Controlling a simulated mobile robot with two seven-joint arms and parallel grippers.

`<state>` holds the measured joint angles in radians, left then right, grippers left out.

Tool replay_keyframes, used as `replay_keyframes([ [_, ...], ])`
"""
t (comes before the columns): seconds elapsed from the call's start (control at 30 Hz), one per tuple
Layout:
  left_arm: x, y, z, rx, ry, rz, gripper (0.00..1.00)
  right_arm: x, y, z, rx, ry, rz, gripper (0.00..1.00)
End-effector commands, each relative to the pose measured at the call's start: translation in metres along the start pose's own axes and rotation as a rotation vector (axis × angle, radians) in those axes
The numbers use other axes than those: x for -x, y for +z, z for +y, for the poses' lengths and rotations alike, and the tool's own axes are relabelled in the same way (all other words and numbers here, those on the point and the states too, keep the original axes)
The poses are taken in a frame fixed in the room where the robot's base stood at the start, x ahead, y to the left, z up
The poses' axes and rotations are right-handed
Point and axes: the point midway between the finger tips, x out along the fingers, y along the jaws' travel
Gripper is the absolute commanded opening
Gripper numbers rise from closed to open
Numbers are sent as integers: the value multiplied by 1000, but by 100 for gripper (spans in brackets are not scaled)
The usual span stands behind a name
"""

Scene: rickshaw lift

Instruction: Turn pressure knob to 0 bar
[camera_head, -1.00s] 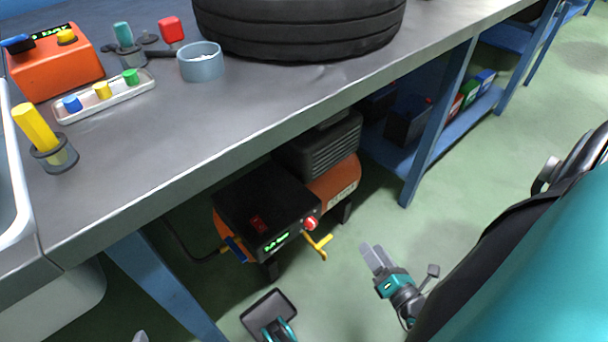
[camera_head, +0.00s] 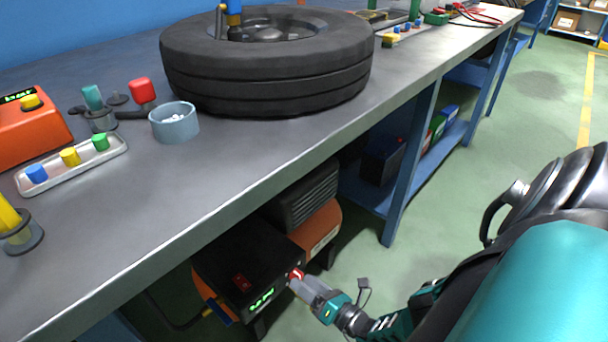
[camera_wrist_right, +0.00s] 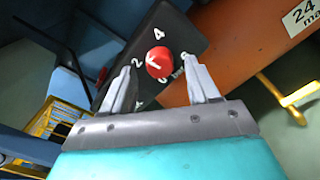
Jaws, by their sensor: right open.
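The red pressure knob (camera_wrist_right: 159,62) sits on the black front panel of the orange compressor, with white numbers around it and a white mark on its face. In the head view the knob (camera_head: 296,274) shows at the panel's right end, beside the green-lit display (camera_head: 262,299). My right gripper (camera_wrist_right: 158,80) is open, with one finger on each side of the knob in the wrist view. I cannot tell whether the fingers touch it. In the head view my right gripper (camera_head: 304,286) is right at the knob. My left gripper is not in view.
The compressor (camera_head: 318,228) stands under the grey workbench (camera_head: 240,165), whose edge runs above it. A blue table leg (camera_head: 409,165) stands to the right. A tyre (camera_head: 265,75) and small parts lie on the bench top.

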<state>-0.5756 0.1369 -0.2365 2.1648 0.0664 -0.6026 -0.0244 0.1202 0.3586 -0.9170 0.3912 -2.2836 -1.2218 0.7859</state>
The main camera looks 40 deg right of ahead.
Motion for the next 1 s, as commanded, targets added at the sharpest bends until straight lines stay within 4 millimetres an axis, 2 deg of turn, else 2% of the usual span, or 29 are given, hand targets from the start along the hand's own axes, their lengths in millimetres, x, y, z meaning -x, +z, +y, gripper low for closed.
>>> replay_keyframes([
  [0.13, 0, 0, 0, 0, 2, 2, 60, -10, 0, 0, 1, -1, 1, 60],
  [0.43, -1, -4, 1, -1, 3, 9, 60, -12, 0, 0, 0, -1, 1, 60],
  [1.0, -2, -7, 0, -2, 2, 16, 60, -12, 0, 0, 1, 0, 1, 6],
])
